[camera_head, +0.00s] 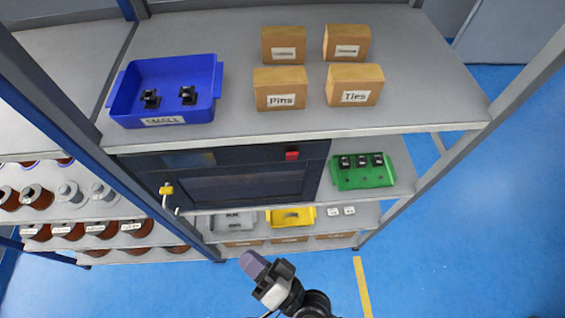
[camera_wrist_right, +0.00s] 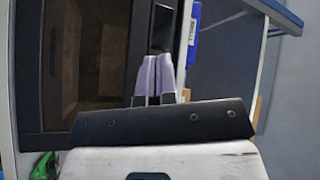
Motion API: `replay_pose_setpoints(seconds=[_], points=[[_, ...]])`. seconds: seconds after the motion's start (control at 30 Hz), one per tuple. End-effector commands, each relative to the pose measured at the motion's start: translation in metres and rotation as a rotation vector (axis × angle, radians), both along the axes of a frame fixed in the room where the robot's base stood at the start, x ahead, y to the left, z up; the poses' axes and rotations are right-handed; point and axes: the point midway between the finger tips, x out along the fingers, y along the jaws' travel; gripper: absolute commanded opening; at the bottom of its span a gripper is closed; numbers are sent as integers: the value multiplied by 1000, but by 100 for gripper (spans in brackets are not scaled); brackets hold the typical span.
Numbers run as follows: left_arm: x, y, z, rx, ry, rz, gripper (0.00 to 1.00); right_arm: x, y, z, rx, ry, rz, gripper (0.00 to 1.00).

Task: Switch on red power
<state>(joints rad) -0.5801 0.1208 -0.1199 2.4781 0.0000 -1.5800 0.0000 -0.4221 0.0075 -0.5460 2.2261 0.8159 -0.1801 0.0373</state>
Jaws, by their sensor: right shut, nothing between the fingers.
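A small red switch (camera_head: 292,155) sits on the upper right front of a black cabinet (camera_head: 230,151) in the rack. I cannot tell its on or off position. My right gripper (camera_head: 252,263) is low in the head view, in front of the rack and below the switch in the picture. Its two purple fingers are together with nothing between them. In the right wrist view the shut fingers (camera_wrist_right: 156,76) point toward the dark cabinet front (camera_wrist_right: 85,60), and the red switch does not show there. My left gripper is not in view.
Above the cabinet, a shelf (camera_head: 240,100) holds a blue bin (camera_head: 165,117) and several cardboard boxes (camera_head: 280,88). A green tray (camera_head: 363,179) stands right of the cabinet. A yellow plug-like part (camera_head: 166,189) with a cable is at its left. The blue floor (camera_head: 460,240) at right is clear.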

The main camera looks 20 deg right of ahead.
Motion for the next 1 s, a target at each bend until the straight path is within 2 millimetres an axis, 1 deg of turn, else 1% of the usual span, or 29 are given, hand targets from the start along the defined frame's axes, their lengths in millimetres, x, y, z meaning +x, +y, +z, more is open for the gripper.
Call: replay_pose_setpoints(seconds=[0.1,0.2,0.4,0.5,0.6,0.7,0.8,1.0], points=[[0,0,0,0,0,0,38,10,-23,11,158,-19,-144,0],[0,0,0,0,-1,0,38,16,-46,16,272,-31,-269,0],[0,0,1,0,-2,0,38,19,-87,22,442,-59,-483,0],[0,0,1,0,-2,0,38,18,-102,23,493,-75,-561,0],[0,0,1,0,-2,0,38,16,-113,24,523,-93,-618,0],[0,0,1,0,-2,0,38,15,-119,25,540,-105,-653,0],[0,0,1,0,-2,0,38,14,-123,25,550,-111,-670,0],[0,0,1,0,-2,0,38,14,-123,25,556,-112,-672,0]])
